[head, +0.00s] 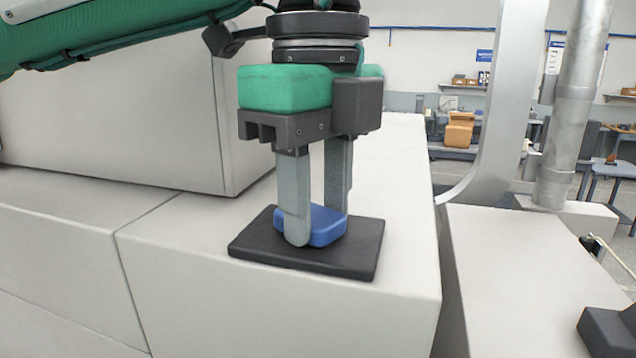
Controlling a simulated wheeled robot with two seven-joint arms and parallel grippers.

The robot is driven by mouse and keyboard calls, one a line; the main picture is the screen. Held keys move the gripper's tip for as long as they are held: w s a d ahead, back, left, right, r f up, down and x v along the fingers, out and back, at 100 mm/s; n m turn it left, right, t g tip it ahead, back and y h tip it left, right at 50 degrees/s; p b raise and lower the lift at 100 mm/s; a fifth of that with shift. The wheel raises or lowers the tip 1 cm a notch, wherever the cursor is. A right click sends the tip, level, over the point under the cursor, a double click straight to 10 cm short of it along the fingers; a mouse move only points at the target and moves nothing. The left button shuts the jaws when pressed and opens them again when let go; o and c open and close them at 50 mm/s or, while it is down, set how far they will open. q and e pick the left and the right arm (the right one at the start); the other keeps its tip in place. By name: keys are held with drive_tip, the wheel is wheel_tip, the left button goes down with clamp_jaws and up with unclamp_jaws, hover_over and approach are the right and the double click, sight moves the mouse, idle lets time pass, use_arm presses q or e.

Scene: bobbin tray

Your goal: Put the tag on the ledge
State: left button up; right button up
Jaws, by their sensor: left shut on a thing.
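A small blue block with rounded edges (323,227), which looks like the tag, is low between the fingers of my left gripper (316,228). The gripper points straight down and is shut on the block. The near finger hides part of the block's left side. Under the block is a flat dark square plate (350,260), lying on a pale ledge-like block top (400,200) near its front edge. Whether the blue block touches the plate cannot be told for sure. My right gripper does not show.
A taller pale block (110,130) stands close behind and left of the gripper. To the right, past a gap, is a lower pale surface (510,270) with a dark piece (610,330) at its corner. A grey curved post (510,90) and a pipe (580,90) rise behind.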

use_arm(q)
drive_tip(key=shift+f, duration=0.1)
drive_tip(key=shift+f+b, duration=0.1)
drive_tip(key=shift+b, duration=0.2)
drive_tip(key=o, duration=1)
drive_tip(key=shift+c, duration=0.2)
